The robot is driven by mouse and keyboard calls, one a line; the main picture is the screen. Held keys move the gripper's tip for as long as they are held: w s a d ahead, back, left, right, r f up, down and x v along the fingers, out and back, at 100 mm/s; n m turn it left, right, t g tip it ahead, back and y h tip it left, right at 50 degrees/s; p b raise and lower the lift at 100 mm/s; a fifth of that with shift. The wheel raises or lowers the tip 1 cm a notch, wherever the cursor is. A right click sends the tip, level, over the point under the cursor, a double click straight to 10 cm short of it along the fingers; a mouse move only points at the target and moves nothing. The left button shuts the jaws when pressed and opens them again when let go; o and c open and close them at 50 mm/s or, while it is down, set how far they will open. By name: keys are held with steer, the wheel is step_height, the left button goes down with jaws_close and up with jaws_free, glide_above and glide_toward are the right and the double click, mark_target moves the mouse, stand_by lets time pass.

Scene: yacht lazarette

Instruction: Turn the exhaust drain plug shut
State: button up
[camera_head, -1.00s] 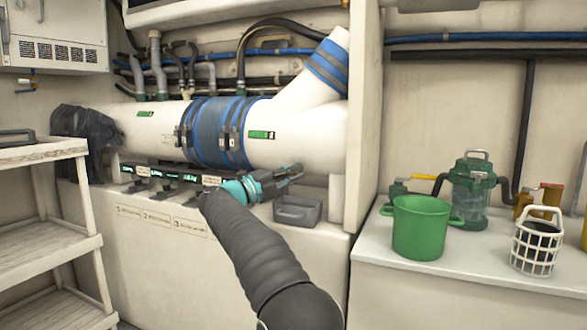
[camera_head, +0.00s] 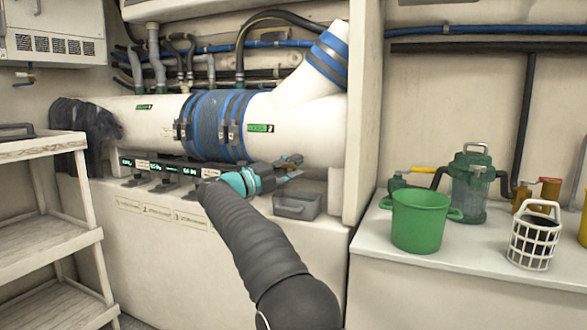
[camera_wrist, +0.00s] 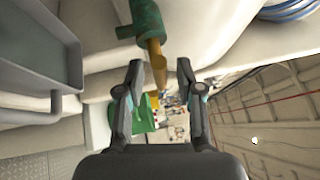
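A green fitting with a brass-coloured stem, which looks like the drain plug (camera_wrist: 145,20), shows at the top of the wrist view. Its brass stem (camera_wrist: 156,70) reaches down into the space between my fingertips. My gripper (camera_wrist: 160,68) is open, with one finger on each side of the stem and gaps showing. In the head view my gripper (camera_head: 298,166) is under the right end of the white exhaust pipe (camera_head: 300,140). The plug is not clear there, being small and partly behind the fingers.
A grey open box (camera_head: 297,205) sits just below my gripper and also shows in the wrist view (camera_wrist: 35,80). A labelled switch panel (camera_head: 160,167) is to the left. A green bucket (camera_head: 418,225), a strainer (camera_head: 470,195) and a white basket (camera_head: 533,242) stand on the right counter.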

steer(key=v, duration=1.2)
